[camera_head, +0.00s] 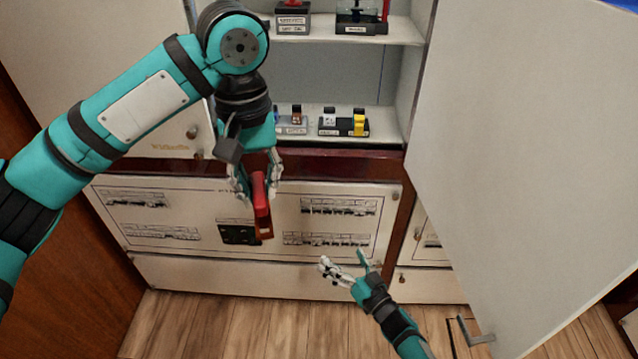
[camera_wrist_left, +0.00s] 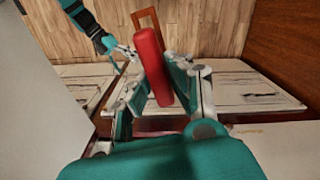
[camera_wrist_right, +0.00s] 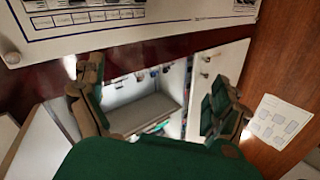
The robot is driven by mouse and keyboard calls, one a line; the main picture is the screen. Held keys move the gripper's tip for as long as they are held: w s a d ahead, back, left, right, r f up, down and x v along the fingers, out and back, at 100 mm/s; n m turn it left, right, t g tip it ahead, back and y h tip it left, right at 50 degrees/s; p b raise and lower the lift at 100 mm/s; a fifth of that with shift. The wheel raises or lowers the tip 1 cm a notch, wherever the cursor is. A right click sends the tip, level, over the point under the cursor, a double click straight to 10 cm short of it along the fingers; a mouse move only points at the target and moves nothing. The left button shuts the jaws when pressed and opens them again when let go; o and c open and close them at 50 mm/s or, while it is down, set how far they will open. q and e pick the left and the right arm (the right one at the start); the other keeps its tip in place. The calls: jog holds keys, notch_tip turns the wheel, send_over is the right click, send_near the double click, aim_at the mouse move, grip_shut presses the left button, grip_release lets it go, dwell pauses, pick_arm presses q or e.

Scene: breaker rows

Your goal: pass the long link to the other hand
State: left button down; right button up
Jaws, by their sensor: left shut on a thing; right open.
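The long link is a red bar (camera_head: 261,200) held by my left gripper (camera_head: 256,185) in front of the lower cabinet panel. In the left wrist view the red bar (camera_wrist_left: 152,67) lies between the two fingers of my left gripper (camera_wrist_left: 160,85), with a brown open loop at its far end. My right gripper (camera_head: 345,268) is open and empty, lower and to the right of the link, clearly apart from it. In the right wrist view its two fingers (camera_wrist_right: 160,100) stand wide apart with nothing between them.
An open cabinet shelf (camera_head: 385,133) holds small devices, among them a yellow one (camera_head: 359,125). A large white door (camera_head: 530,150) stands open on the right. The lower panel (camera_head: 150,215) shows printed breaker rows. The wooden floor (camera_head: 240,325) is below.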

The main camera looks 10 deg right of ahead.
jog(key=w+a+r+n+g+y, duration=0.15)
jog(key=r+y, duration=0.25)
jog(key=r, duration=0.4)
jog(key=s+a+r+n+y, duration=0.1)
jog(key=a+r+n+y, duration=0.2)
jog(key=r, duration=0.6)
jog(key=w+a+r+n+g+y, duration=0.1)
jog(key=r+n+y, duration=0.2)
jog(key=r+y, duration=0.35)
jog(key=s+a+r+n+g+y, duration=0.1)
jog(key=s+r+n+g, duration=0.15)
jog(key=r+g, duration=0.2)
jog(key=s+a+r+n+g+y, duration=0.1)
jog(key=s+a+r+n+g, duration=0.1)
jog(key=r+n+g, duration=0.3)
jog(key=n+g+h, duration=0.2)
jog(key=g+h, duration=0.2)
send_near(261, 200)
jog(key=w+a, duration=0.2)
jog(key=a, duration=0.7)
jog(key=shift+w+f, duration=0.3)
jog(key=shift+f, duration=0.1)
